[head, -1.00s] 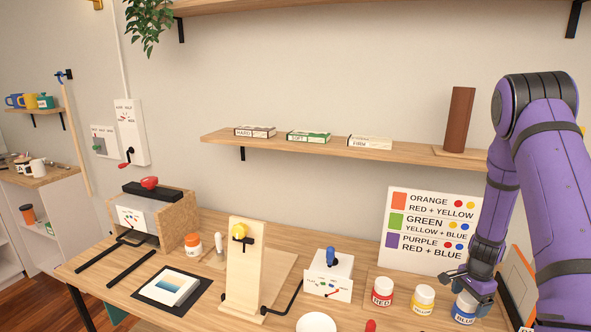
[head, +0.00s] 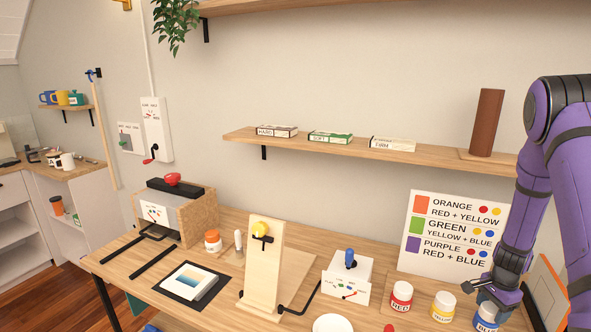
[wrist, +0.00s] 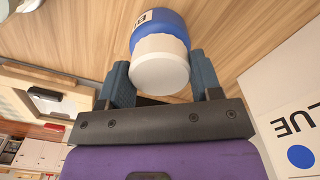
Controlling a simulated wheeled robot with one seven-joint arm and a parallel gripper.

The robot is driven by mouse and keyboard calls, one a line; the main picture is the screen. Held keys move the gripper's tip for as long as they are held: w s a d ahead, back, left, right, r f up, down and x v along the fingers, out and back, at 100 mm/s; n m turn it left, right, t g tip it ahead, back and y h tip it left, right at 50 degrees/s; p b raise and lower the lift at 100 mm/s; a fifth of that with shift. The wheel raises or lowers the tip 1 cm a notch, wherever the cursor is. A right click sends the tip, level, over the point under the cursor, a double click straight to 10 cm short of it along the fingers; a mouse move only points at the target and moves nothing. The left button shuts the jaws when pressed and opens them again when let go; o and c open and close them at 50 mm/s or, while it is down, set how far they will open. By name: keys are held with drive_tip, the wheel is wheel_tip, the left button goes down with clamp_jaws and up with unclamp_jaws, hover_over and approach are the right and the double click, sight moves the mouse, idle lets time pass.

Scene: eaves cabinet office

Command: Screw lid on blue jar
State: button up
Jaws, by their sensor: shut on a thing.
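The blue jar (head: 487,318) stands at the right front of the desk, partly cut off by the bottom edge of the head view. In the wrist view the jar (wrist: 157,24) shows a blue body with part of a white label. The white lid (wrist: 160,72) is on top of the jar. My gripper (wrist: 162,80) has a finger on each side of the lid and is shut on it. In the head view my gripper (head: 490,290) hides most of the lid from above. I cannot tell how tightly the lid sits.
Yellow (head: 443,307) and red (head: 401,296) jars stand just left of the blue jar. A colour-mixing board (head: 450,235) stands behind them. An orange-edged panel (head: 545,290) is close on the right. A white box with a blue knob (head: 347,275) stands further left.

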drive_tip(key=m, duration=0.3)
drive_tip(key=shift+s+m, duration=0.1)
drive_tip(key=shift+m, duration=1.4)
drive_tip(key=shift+s, duration=0.1)
drive_tip(key=shift+f+m, duration=0.1)
drive_tip(key=shift+m, duration=1)
drive_tip(key=m, duration=0.5)
drive_tip(key=shift+m, duration=0.4)
